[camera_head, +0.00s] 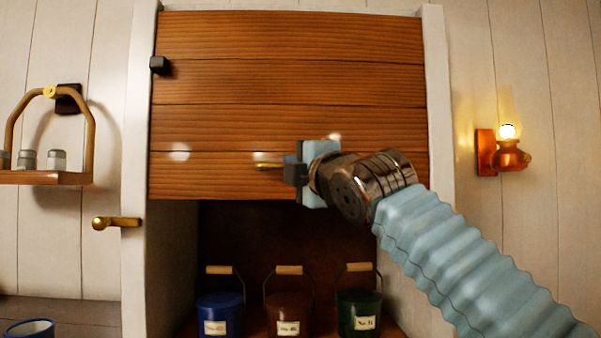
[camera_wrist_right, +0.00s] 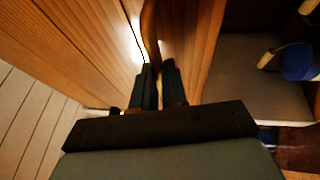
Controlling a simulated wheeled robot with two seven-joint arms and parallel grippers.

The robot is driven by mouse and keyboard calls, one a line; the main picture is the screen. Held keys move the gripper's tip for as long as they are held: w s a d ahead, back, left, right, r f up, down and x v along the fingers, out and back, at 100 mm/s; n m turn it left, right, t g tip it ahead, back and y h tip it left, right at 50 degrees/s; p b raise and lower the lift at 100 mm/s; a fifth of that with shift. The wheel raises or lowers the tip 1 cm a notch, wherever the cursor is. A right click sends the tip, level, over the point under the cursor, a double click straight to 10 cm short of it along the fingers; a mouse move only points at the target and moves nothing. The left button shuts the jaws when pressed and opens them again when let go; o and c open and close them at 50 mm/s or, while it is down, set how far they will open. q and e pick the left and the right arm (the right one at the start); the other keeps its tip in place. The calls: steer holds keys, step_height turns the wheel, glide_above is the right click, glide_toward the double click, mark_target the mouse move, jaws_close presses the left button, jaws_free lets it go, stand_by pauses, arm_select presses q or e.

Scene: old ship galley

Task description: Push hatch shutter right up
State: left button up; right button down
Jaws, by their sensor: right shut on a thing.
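The wooden slatted hatch shutter (camera_head: 290,82) covers the upper part of the white-framed hatch opening, its lower edge hanging level above the open lower part. A thin brass handle (camera_head: 265,165) sits near the bottom of the shutter, mostly hidden behind my right gripper (camera_head: 288,168). My right gripper is shut on the handle. In the right wrist view, the two dark fingers (camera_wrist_right: 159,82) close around the curved handle (camera_wrist_right: 149,35) beside the shutter planks (camera_wrist_right: 92,45). My left gripper is not in view.
Blue (camera_head: 220,313), brown (camera_head: 289,313) and green (camera_head: 359,312) buckets stand inside the opening. A brass latch (camera_head: 116,222) is on the left frame post. A hanging shelf with jars (camera_head: 48,177) is left, a lit lamp (camera_head: 509,152) right.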

steer(key=shift+s+d+r, duration=0.15)
steer(key=shift+r, duration=0.3)
steer(key=c, duration=1.5)
jaws_free()
steer(key=o, duration=0.3)
steer(key=shift+f, duration=0.1)
steer(key=shift+o, duration=0.2)
steer(key=shift+f, duration=0.1)
steer(key=b+v, duration=0.5)
steer(key=v, duration=0.8)
steer(key=shift+s, duration=0.25)
